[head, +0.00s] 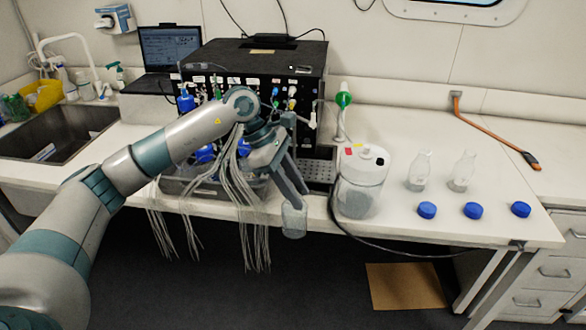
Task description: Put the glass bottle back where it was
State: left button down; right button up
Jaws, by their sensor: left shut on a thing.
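My left gripper (292,196) is shut on a clear glass bottle (294,219). The bottle shows just below the fingers, across the table's front edge in the picture. Its upper part is partly hidden by the fingers. Two similar clear glass bottles (420,172) and (463,172) stand upright and uncapped on the white table (400,226) at the right. Three blue caps (427,210), (473,211) and (521,209) lie in a row in front of and beside them. My right gripper is not in view.
A lidded translucent container (362,185) stands right of my gripper. Behind is a black instrument (262,62) with cables. Thin tubes (240,190) hang near my left wrist. A sink (60,132) is at left. Free table lies behind the standing bottles.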

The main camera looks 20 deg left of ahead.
aim_at(297, 224)
pick_arm(q)
jog(key=s+d+f+m+g+y, duration=0.2)
jog(key=s+m+g+y, duration=0.1)
jog(key=s+m, duration=0.4)
jog(key=s+d+f+m+g+y+b, duration=0.1)
jog(key=s+d+f+m+g+y, duration=0.1)
jog(key=s+m, duration=0.6)
jog(key=shift+s+d+f+m+g+y+b, duration=0.15)
jog(key=shift+s+f+m+g+y+b, duration=0.5)
jog(key=shift+m, duration=1.75)
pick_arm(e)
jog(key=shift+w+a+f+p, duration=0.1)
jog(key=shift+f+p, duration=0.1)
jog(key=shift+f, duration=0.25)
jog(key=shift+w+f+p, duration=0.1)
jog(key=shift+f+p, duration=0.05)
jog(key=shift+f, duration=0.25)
pick_arm(q)
jog(key=shift+w+f+g, duration=0.15)
jog(key=shift+w+g, duration=0.1)
jog(key=shift+w, duration=0.15)
